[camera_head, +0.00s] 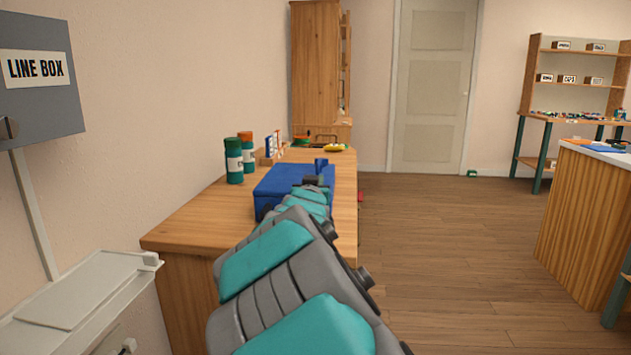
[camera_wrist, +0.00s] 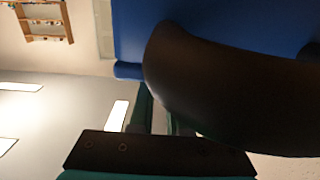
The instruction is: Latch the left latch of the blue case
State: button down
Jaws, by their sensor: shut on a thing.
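The blue case (camera_head: 282,186) sits on the wooden workbench in the head view. A small blue part (camera_head: 321,163) stands up at its right end. In the wrist view the blue case (camera_wrist: 215,25) fills the top right, with a small blue piece (camera_wrist: 128,71) jutting out at its lower left edge. My gripper (camera_wrist: 205,92) is at the case, its dark finger large and close against the blue. It is shut on a part of the case. Its fingertips and the held part are mostly hidden, so I cannot tell how the left latch stands.
The workbench (camera_head: 200,222) runs along the left wall. A green bottle (camera_head: 234,160) and an orange-capped bottle (camera_head: 246,150) stand behind the case, near a small rack (camera_head: 270,151). A grey line box (camera_head: 40,75) hangs at left. The floor (camera_head: 440,250) at right is clear.

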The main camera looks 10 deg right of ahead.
jog(key=c, duration=0.9)
grip_release()
jog(key=shift+b+v, duration=0.6)
jog(key=shift+v, duration=3.3)
jog(key=shift+f, duration=0.1)
